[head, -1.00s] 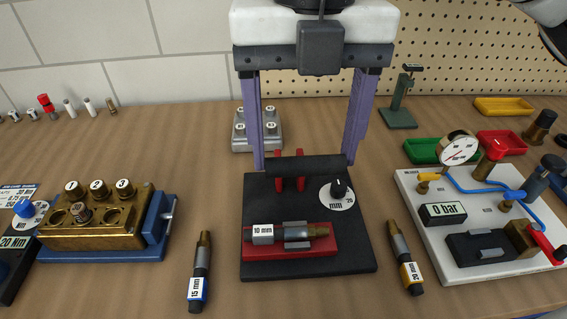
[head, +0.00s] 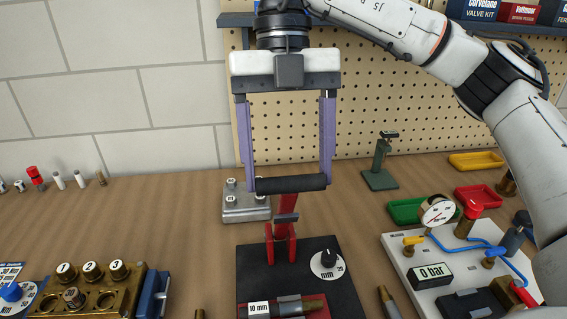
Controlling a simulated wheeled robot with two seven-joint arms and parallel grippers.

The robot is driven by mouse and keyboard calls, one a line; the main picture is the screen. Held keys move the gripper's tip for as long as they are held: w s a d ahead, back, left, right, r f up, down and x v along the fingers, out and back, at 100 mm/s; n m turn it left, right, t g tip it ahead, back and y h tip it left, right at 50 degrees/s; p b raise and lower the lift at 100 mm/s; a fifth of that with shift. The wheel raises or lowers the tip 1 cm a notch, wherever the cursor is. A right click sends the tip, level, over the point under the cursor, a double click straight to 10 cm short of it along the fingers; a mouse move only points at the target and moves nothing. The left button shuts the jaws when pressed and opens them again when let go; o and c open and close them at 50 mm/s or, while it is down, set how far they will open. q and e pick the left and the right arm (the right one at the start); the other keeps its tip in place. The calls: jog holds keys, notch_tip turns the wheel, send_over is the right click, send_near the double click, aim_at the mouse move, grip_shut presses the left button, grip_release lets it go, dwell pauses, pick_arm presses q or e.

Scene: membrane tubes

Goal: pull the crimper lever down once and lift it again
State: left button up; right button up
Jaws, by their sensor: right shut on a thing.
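The crimper stands on a black base plate (head: 345,292) at the bottom centre of the head view. Its red lever (head: 281,240) rises from the base, standing up, with a black crossbar handle (head: 291,184) on top. My right gripper (head: 287,185) comes from above with its two purple fingers at the two ends of the handle, shut on it. A tube marked 10 mm (head: 287,307) lies in the red cradle at the front of the base, partly cut off by the frame. My left gripper is not in view.
A dial (head: 328,263) sits on the base. A grey block with studs (head: 245,205) stands behind to the left. A brass block (head: 100,288) is at the left, a white gauge board (head: 410,275) at the right. A green stand (head: 380,165) and a pegboard are behind.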

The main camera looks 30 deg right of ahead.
jog(key=o, duration=1.4)
jog(key=shift+w+d+r, duration=0.15)
jog(key=shift+w+d, duration=0.05)
jog(key=shift+w, duration=0.2)
jog(key=shift+o, duration=0.6)
jog(key=shift+d, duration=0.1)
jog(key=v, duration=1)
jog(key=shift+s, duration=0.15)
